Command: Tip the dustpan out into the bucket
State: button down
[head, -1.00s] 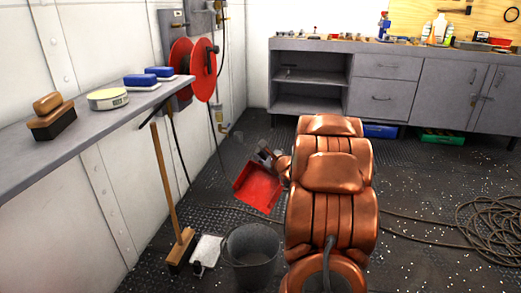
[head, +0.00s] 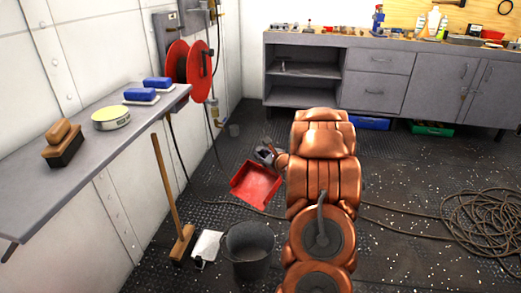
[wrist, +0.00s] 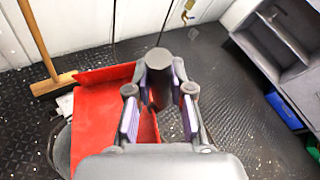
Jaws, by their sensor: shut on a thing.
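The red dustpan (head: 256,186) hangs beyond the bucket in the head view, just left of my copper-coloured arm. My gripper (head: 267,153) is shut on its handle. In the wrist view the dark round handle (wrist: 159,75) stands between the purple-padded fingers (wrist: 159,117), and the red pan (wrist: 97,110) spreads to the left. I cannot make out any sweepings in the pan. The dark grey bucket (head: 248,252) stands upright on the floor, nearer than the pan. Part of the bucket (wrist: 59,150) shows at the wrist view's left edge, partly covered by the pan.
A broom (head: 166,190) leans by the shelf (head: 85,145), with a white object (head: 206,246) on the floor beside the bucket. Red reels (head: 185,65) hang on the wall. A coiled hose (head: 480,225) and white specks lie right. Grey cabinets (head: 375,80) close the back.

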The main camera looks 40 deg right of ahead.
jog(key=d+m+p, duration=0.1)
jog(key=d+p, duration=0.1)
jog(key=p, duration=0.4)
jog(key=d+m+y+p, duration=0.1)
jog(key=p, duration=0.5)
jog(key=w+d+m+g+y+p, duration=0.1)
jog(key=d+p, duration=0.1)
jog(key=p, duration=0.5)
jog(key=shift+d+r, duration=0.3)
jog(key=shift+r, duration=0.05)
jog(key=shift+d, duration=0.1)
jog(key=shift+f, duration=0.15)
